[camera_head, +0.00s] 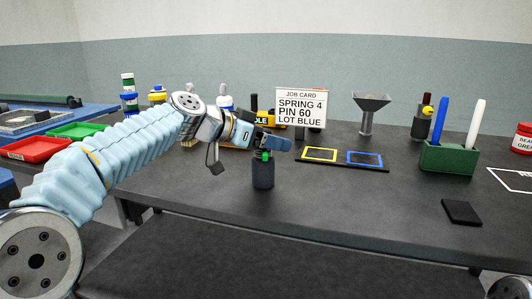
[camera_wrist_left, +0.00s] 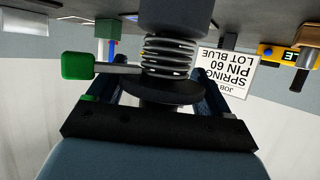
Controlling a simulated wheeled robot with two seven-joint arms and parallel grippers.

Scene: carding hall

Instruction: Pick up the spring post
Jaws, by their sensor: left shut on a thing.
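The spring post (camera_head: 263,174) shows in the head view as a dark upright cylinder with a green part near its top, standing at the middle of the dark table. In the left wrist view its coil spring (camera_wrist_left: 168,57) shows between a dark cylinder and a black disc. A green knob (camera_wrist_left: 78,66) sticks out to the left on a grey rod. My left gripper (camera_head: 272,146) is at the top of the post, shut on it. The fingers hide the post's top end. I cannot tell whether the base touches the table. My right gripper is not in view.
A job card (camera_head: 301,107) stands behind the post. Right of it are a yellow and blue framed board (camera_head: 342,168), a metal funnel (camera_head: 369,101), a green holder (camera_head: 448,159) with two rods, and a black pad (camera_head: 461,212). The table front is clear.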

